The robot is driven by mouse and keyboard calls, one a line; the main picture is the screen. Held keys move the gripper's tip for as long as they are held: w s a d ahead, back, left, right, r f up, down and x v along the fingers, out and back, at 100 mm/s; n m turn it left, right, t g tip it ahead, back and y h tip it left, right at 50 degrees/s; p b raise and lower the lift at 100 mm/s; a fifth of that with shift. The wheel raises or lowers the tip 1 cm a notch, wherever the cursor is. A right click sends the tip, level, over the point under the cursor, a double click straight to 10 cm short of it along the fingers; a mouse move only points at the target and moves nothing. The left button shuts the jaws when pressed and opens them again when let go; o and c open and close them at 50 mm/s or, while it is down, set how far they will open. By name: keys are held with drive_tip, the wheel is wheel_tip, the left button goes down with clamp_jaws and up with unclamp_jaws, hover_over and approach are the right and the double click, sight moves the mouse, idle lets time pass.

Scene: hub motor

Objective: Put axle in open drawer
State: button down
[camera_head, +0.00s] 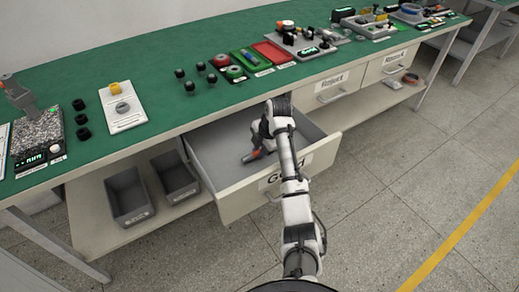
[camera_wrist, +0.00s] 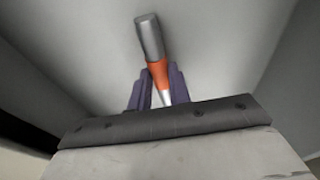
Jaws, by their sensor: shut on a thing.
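The open drawer (camera_head: 210,149) is pulled out below the green bench top, with a label on its front that my arm partly covers. The axle (camera_wrist: 151,42), grey with an orange band and a light lower end, is between the fingers of my gripper (camera_wrist: 158,90). My gripper is shut on it near the orange band. In the head view the axle (camera_head: 252,156) shows inside the outline of the drawer, over its grey floor. I cannot tell whether it touches the floor. My wrist hides part of the drawer and most of my gripper in the head view.
The green bench (camera_head: 150,75) carries trays, small round parts and fixtures. Closed drawers labelled Reject (camera_head: 335,84) are to the right. Two grey bins (camera_head: 128,194) stand on the lower shelf at left. The drawer walls surround my gripper.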

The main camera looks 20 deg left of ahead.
drive_tip(key=shift+f, duration=0.45)
idle(0.6)
drive_tip(key=c, duration=1.3)
unclamp_jaws()
drive_tip(key=shift+o, duration=0.5)
drive_tip(key=o, duration=0.4)
drive_tip(key=shift+s+f, duration=0.1)
drive_tip(key=shift+c, duration=0.2)
